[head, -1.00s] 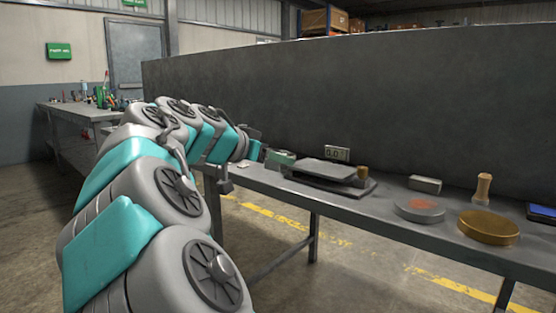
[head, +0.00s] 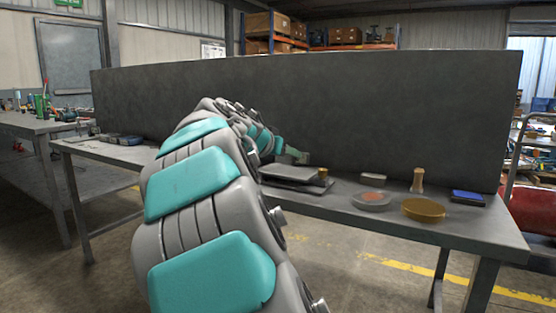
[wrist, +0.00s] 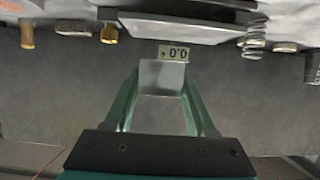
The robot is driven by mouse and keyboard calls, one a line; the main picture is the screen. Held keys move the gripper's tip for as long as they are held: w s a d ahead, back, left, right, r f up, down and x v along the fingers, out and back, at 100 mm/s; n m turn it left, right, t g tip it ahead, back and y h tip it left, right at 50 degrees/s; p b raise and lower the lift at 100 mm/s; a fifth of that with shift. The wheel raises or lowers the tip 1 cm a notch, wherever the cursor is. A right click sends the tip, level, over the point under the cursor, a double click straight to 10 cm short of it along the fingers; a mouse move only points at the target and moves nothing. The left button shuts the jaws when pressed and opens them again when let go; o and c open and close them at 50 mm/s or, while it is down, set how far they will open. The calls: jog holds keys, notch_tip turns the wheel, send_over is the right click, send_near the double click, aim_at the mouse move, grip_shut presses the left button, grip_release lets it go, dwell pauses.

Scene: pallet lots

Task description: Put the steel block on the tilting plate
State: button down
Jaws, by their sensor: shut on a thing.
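My gripper (wrist: 162,77) is shut on a grey steel block (wrist: 161,74), seen between the green fingertips in the wrist view. In the head view my gripper (head: 288,150) is small, just behind and above the tilting plate (head: 287,171), and the block cannot be made out there. The block appears apart from the plate.
A brass cylinder (head: 323,175) stands at the plate's right. Farther right on the bench (head: 445,235) are a grey block (head: 374,180), a grey disc (head: 371,199), a brass disc (head: 424,209), a wooden peg (head: 417,180) and a blue box (head: 468,197). A dark panel (head: 400,110) rises behind.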

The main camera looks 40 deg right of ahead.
jog(key=p, duration=0.1)
send_over(278, 169)
jog(key=shift+w+d+f, duration=0.1)
jog(key=shift+w+f, duration=0.05)
jog(key=shift+f, duration=1.95)
jog(key=shift+f, duration=0.25)
jog(key=shift+c, duration=1.1)
grip_release()
jog(key=shift+r, duration=0.1)
jog(key=shift+r, duration=0.2)
jog(key=b+v, duration=0.1)
jog(key=v, duration=1.1)
jog(key=shift+f, duration=0.15)
